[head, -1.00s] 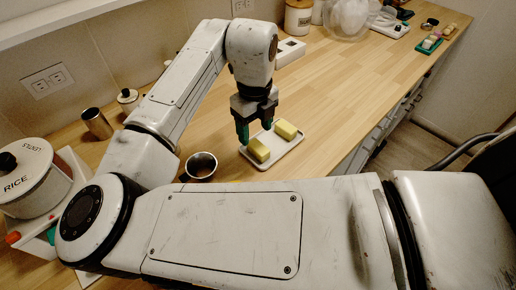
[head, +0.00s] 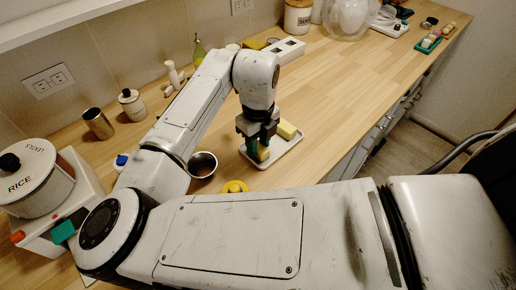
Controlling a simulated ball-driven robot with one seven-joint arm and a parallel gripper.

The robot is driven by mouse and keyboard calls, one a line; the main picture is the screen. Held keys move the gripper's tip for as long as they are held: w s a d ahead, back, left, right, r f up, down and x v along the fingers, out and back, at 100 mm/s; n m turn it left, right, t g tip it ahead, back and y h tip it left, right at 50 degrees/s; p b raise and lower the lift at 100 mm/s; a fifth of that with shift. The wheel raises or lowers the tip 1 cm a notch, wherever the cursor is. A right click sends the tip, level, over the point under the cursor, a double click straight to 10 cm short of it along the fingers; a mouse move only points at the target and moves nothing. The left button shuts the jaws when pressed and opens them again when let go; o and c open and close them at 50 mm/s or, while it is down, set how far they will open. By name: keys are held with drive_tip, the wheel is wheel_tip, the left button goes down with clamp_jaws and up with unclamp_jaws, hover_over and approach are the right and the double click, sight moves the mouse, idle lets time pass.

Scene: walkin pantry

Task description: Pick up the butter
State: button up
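Two pale yellow butter blocks rest on a small white tray (head: 284,151) on the wooden counter. The right block (head: 287,130) is in plain view. The left block (head: 263,155) is mostly hidden by my gripper (head: 258,150). A bit of yellow shows between and beside the fingers. I cannot tell whether the fingers press on the block or stand apart from it.
A dark metal cup (head: 203,165) stands left of the tray, with a yellow item (head: 235,187) in front of it. A white rice canister (head: 30,180) and steel cup (head: 98,123) are at left. The counter right of the tray is clear.

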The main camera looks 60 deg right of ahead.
drive_tip(key=c, duration=0.5)
drive_tip(key=shift+r, duration=0.1)
